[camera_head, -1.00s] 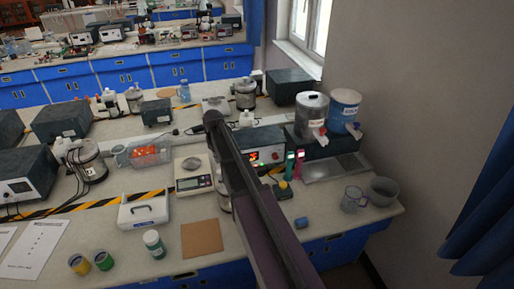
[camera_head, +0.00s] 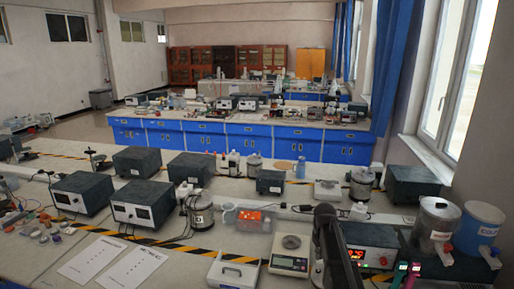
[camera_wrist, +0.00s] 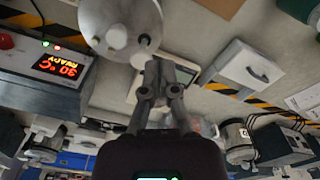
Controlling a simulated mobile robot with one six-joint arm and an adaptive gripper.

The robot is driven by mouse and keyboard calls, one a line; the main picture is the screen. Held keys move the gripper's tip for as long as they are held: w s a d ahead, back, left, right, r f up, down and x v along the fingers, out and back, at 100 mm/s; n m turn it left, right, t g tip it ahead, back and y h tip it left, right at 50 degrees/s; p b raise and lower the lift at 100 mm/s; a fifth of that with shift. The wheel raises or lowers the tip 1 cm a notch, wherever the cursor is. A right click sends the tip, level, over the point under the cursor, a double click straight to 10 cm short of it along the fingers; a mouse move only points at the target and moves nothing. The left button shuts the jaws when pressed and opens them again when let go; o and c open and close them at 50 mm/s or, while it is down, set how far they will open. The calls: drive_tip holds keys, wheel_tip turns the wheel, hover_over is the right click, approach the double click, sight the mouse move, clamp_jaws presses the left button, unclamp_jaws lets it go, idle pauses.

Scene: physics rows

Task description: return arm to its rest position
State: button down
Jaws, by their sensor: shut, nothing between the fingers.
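My gripper (camera_wrist: 158,78) shows in the wrist view with its fingers together and nothing between them. It is above the bench, apart from the things below. In the head view my dark arm rises at the lower right, in front of the bench, and the gripper itself cannot be made out there.
The bench holds a digital scale (camera_head: 290,254), a heater unit with a red display (camera_head: 368,248), a white case (camera_head: 232,272), grey power units (camera_head: 146,204) and an orange-filled tub (camera_head: 250,219).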

drive_tip(key=s+a+f+m+b, duration=0.1)
drive_tip(key=s+a+f+b, duration=0.2)
drive_tip(key=s, duration=0.7)
drive_tip(key=s+a+f+m+b, duration=0.1)
drive_tip(key=s+a+f+b, duration=0.2)
drive_tip(key=s, duration=0.7)
drive_tip(key=shift+s+a+f+m, duration=0.25)
drive_tip(key=shift+a+f+m, duration=0.15)
drive_tip(key=shift+a, duration=0.65)
